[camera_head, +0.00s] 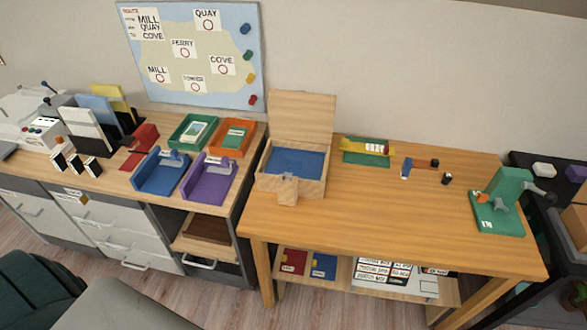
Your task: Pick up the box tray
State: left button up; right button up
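A wooden box (263,182) stands on the left part of the wooden table, its hinged lid (302,113) raised upright at the back. Inside it lies a flat blue surface (297,162), which may be the box tray or a lining; I cannot tell which. A small wooden piece (288,190) is at the middle of the box's front wall. Neither of my grippers is in view, and nothing is seen touching the box.
Blue (150,183) and purple (200,190) trays sit on the left desk, with green and orange trays behind. A green press-like device (498,205) stands at the table's right end. The table front is clear. A dark green chair-like shape (35,290) is at lower left.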

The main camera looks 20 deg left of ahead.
aim_at(303, 164)
jog(key=j+z, duration=0.25)
jog(key=j, duration=0.45)
jog(key=j+z, duration=0.2)
jog(key=j, duration=0.55)
jog(key=k+j+z, duration=0.25)
jog(key=j, duration=0.45)
jog(key=i, duration=0.1)
